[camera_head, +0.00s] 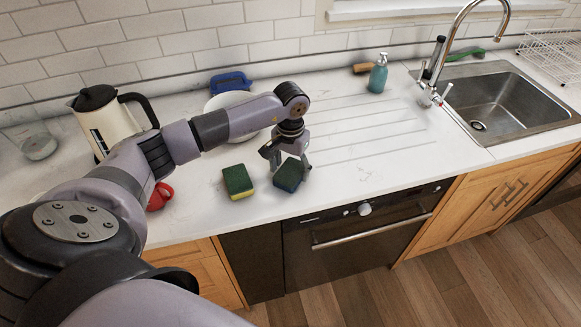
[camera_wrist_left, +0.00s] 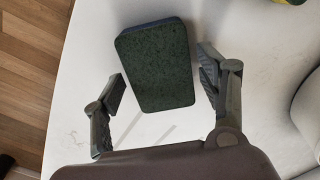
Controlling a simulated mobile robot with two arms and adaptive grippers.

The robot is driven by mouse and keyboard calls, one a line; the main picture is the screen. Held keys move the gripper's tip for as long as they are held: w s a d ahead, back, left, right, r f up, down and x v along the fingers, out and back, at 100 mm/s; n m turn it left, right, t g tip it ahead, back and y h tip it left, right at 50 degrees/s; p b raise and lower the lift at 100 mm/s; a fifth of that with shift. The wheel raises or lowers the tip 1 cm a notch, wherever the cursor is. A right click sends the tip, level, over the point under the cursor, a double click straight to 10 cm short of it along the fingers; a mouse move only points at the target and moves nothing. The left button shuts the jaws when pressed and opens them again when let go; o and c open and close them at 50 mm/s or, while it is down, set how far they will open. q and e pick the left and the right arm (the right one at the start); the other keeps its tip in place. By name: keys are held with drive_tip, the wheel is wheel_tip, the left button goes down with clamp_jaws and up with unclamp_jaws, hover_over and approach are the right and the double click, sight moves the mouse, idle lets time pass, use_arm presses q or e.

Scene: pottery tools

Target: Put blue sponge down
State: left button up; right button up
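The blue sponge (camera_head: 287,178), with a dark green top, appears to rest on the white counter (camera_head: 345,185) near its front edge. In the left wrist view the sponge (camera_wrist_left: 158,68) shows its dark green face, with a thin blue edge at the top. My left gripper (camera_head: 287,160) is directly above it, pointing down. In the wrist view, the fingers of the left gripper (camera_wrist_left: 162,84) are spread on either side of the sponge, with visible gaps, so it is open. My right gripper is not in view.
A green and yellow sponge (camera_head: 238,181) lies just left of the blue one. A red mug (camera_head: 160,196), a cream kettle (camera_head: 107,122) and a white bowl (camera_head: 216,103) stand farther left and back.

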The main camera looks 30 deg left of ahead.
sight(291, 171)
use_arm(q)
drive_tip(key=shift+o, duration=0.4)
drive_tip(key=shift+r, duration=0.4)
wheel_tip(291, 171, up, 12)
drive_tip(key=b, duration=0.4)
drive_tip(key=shift+f, duration=0.2)
